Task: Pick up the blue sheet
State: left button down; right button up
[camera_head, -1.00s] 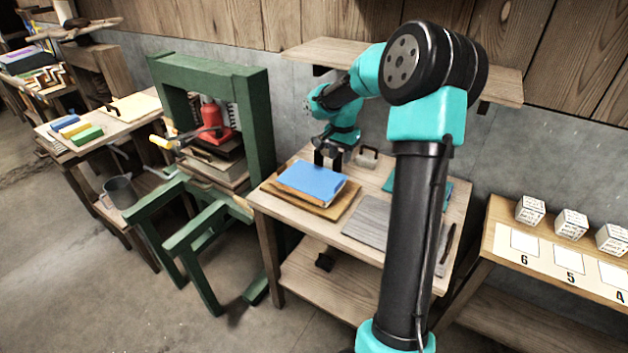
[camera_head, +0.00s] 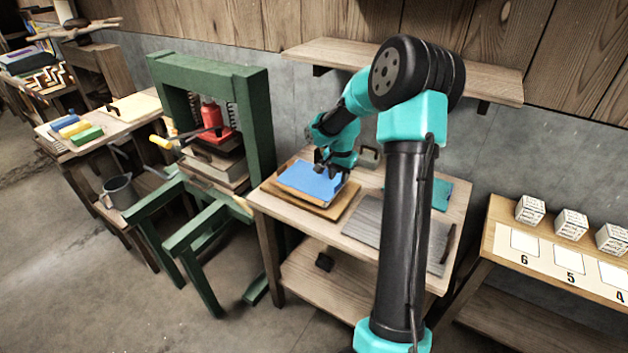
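The blue sheet (camera_head: 308,182) lies flat on a stack of brown boards (camera_head: 327,210) on the wooden table. My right gripper (camera_head: 329,171) is over the sheet's back right part, pointing down. Its dark fingers are at or just above the sheet; I cannot tell whether they touch it. The fingers look spread apart, with blue showing between them. My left gripper is not in view.
A green press (camera_head: 215,130) with a red jack stands left of the table. A grey board (camera_head: 380,222) and a teal sheet (camera_head: 440,195) lie to the right, partly behind my arm. A wall shelf (camera_head: 335,55) hangs above.

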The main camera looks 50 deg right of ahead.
notch_tip(320, 180, down, 3)
jog(key=shift+f, duration=0.15)
dwell(0.4)
grip_shut()
